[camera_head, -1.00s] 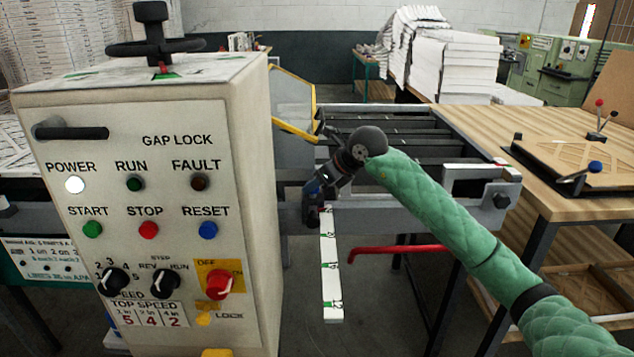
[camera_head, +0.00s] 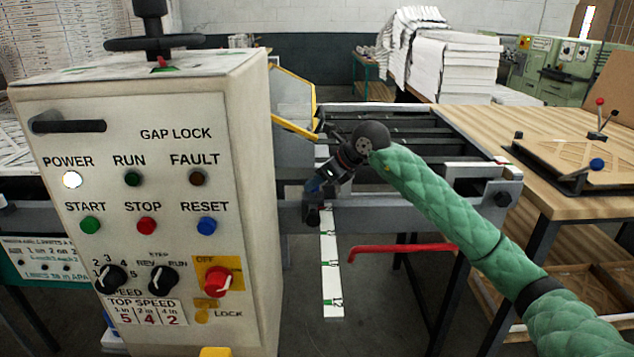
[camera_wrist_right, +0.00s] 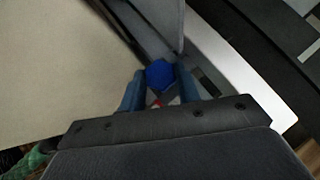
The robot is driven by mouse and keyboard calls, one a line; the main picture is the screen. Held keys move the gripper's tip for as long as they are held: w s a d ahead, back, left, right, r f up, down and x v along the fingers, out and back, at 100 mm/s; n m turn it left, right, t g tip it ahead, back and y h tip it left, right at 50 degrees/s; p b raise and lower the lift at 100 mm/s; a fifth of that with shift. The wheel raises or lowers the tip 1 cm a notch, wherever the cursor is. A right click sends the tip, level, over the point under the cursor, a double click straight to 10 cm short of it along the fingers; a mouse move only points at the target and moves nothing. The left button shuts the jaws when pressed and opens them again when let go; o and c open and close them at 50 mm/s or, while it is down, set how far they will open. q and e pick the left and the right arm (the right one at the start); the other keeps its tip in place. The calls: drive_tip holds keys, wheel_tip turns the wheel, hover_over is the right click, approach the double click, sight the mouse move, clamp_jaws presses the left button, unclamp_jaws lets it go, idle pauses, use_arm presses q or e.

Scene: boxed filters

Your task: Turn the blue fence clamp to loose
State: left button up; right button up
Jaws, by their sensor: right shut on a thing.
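The blue fence clamp (camera_wrist_right: 161,74) shows in the right wrist view as a blue knob between the two fingers of my right gripper (camera_wrist_right: 160,88). The fingers are shut on it from both sides. In the head view my right gripper (camera_head: 313,200) is at the near end of the roller frame, just above the white scale bar (camera_head: 331,265). The clamp is mostly hidden there behind the gripper. How far the clamp is turned cannot be told. My left gripper is not in view.
The control cabinet (camera_head: 150,200) stands close to the left of my right gripper. A yellow-edged guard (camera_head: 296,95) rises behind it. A red lever (camera_head: 400,249) sticks out below my forearm. A wooden table (camera_head: 570,200) is on the right.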

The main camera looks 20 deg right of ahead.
drive_tip(key=o, duration=0.7)
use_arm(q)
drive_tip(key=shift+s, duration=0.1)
use_arm(e)
drive_tip(key=shift+s+d+r, duration=0.1)
drive_tip(key=shift+d+r, duration=0.1)
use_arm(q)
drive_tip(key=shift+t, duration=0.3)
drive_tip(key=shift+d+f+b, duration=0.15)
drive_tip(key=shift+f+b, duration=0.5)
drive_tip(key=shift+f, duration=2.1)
use_arm(e)
drive_tip(key=v, duration=0.7)
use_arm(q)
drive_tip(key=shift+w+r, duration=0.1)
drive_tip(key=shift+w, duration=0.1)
